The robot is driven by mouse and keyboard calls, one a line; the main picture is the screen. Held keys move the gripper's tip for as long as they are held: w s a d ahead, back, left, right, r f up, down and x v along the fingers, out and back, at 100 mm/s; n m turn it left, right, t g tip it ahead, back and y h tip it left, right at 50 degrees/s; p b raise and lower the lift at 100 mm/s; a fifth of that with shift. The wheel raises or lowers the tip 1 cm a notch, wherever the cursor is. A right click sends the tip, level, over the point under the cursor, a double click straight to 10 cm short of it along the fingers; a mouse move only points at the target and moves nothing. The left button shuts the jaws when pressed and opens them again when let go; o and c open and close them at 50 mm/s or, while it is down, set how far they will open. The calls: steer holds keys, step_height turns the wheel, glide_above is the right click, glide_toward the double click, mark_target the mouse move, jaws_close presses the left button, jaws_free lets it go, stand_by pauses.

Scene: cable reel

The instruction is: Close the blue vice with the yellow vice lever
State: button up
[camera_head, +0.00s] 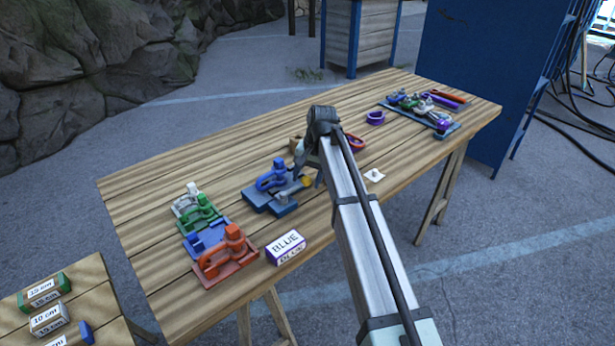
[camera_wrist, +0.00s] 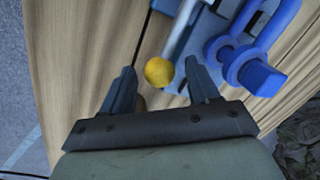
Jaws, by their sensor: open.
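The blue vice (camera_head: 272,194) stands on the wooden table near its middle; it also shows at the top right of the wrist view (camera_wrist: 250,68). Its lever has a grey rod (camera_wrist: 183,25) ending in a yellow ball knob (camera_wrist: 159,71). The knob shows in the head view (camera_head: 307,181) beside my gripper (camera_head: 318,180). In the wrist view my gripper (camera_wrist: 160,82) is open, with one dark finger on each side of the knob. The far end of the rod is cut off in the wrist view.
A row of small white, green, blue and orange clamps (camera_head: 228,262) stands at the table's left. A box marked BLUE (camera_head: 286,247) sits at the front edge. A purple ring (camera_head: 376,117) and a tray (camera_head: 445,131) with coloured parts lie toward the far right.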

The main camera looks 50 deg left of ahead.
jaws_close()
stand_by(0.4)
steer(key=shift+d, duration=0.1)
